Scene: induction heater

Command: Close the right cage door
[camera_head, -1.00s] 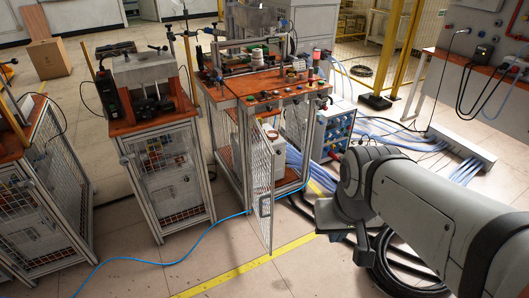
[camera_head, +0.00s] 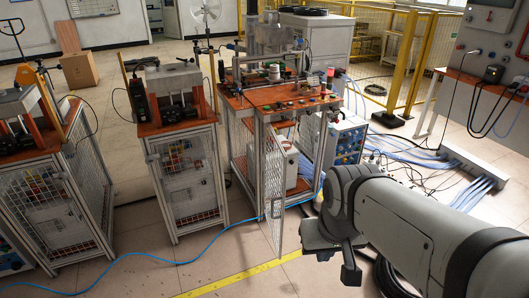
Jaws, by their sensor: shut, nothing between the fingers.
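The cage stands under the orange-topped workstation (camera_head: 285,97) in the middle of the view. One mesh cage door (camera_head: 273,180) with a small handle stands swung out from the cage front towards me. The cage interior shows to its right, with a light grey box (camera_head: 288,158) inside. I cannot clearly make out a second door leaf at the right side of the cage. My gripper (camera_head: 350,275) is at the lower right, shut and empty, pointing down. It appears to the right of the open door and apart from it. My arm partly hides the gripper.
Two more mesh-caged stations (camera_head: 185,185) (camera_head: 55,200) stand to the left. A blue cable (camera_head: 140,255) crosses the floor in front. A blue-fronted unit (camera_head: 345,142) and loose cables lie right of the workstation. The floor by the yellow line (camera_head: 235,282) is mostly clear.

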